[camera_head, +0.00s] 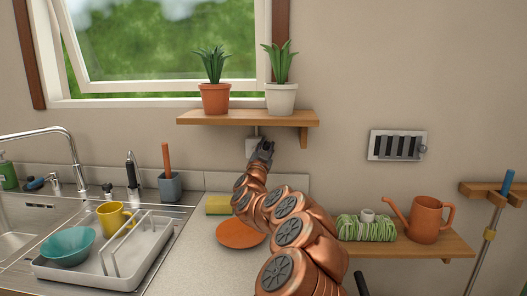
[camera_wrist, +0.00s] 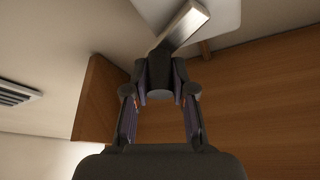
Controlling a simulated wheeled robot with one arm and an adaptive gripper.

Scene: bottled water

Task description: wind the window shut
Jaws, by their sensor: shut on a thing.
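The window sash (camera_head: 72,50) is at the upper left in the head view, standing at an angle to its white frame, so it is open. Its winder (camera_head: 250,146) is on the wall just under the plant shelf, mostly hidden by my gripper (camera_head: 263,151) in that view. In the wrist view, the winder's pale metal crank arm (camera_wrist: 185,25) runs up and right from a dark knob (camera_wrist: 157,75). My gripper (camera_wrist: 158,88) is shut on this knob, with one finger on each side.
The wooden shelf (camera_head: 245,117) close above my gripper carries a terracotta-potted plant (camera_head: 215,98) and a white-potted plant (camera_head: 281,98). Below are a dish rack (camera_head: 60,270), an orange disc (camera_head: 240,234) and a sponge (camera_head: 217,204). A wall vent (camera_head: 398,145) is to the right.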

